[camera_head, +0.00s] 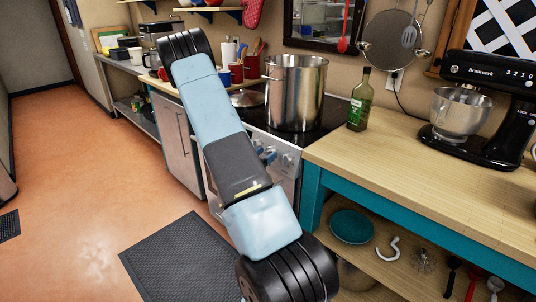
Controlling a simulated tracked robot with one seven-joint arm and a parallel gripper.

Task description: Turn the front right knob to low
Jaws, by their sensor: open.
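The stove (327,111) has a dark cooktop and a silver front panel with knobs. The rightmost knob (288,160) shows on the panel, just right of my arm. Another knob (269,155), bluish in the picture, is beside it to the left, close to my arm's edge. The rest of the panel is hidden behind my arm. The knob markings are too small to read. My gripper is not in view; only blue and black links of my arm cross the middle.
A large steel pot (296,92) stands on the cooktop. A green bottle (360,99) and a black stand mixer (484,100) are on the wooden counter (420,165) to the right.

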